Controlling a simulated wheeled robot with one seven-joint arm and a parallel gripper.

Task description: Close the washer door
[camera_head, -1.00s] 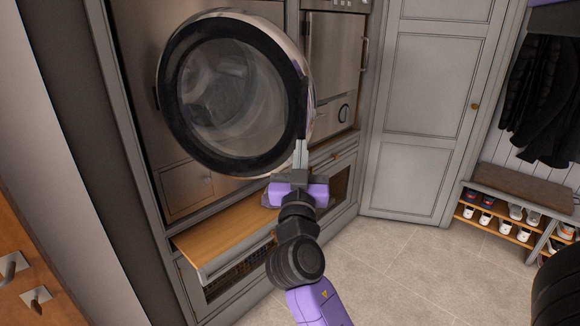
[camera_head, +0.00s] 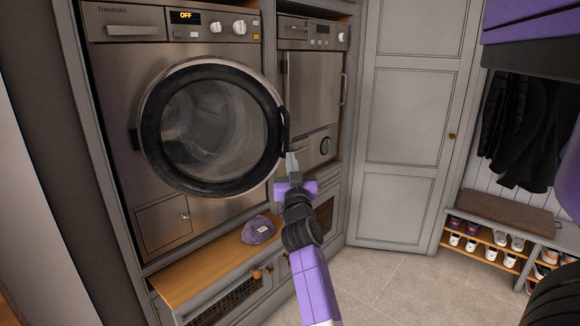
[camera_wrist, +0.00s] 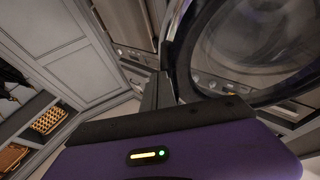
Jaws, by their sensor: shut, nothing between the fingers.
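The washer door (camera_head: 213,125) is a round glass door with a dark ring and a silver rim, on the steel washer (camera_head: 112,75). It stands ajar, its right edge out in front of the neighbouring appliance; a dark hinge shows at its left. A dark handle (camera_head: 286,127) is on its right edge. My gripper (camera_head: 291,158) is shut and empty at the lower right edge of the door, just below the handle. In the wrist view the fingers (camera_wrist: 158,92) are beside the door's dark rim (camera_wrist: 178,65); I cannot tell whether they touch it.
A wooden pull-out shelf (camera_head: 195,272) below the washer bears a purple cap (camera_head: 258,230). A second steel appliance (camera_head: 313,90) stands to the right, then a grey cupboard door (camera_head: 405,120). A shoe bench (camera_head: 505,212) is at far right. The floor between is clear.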

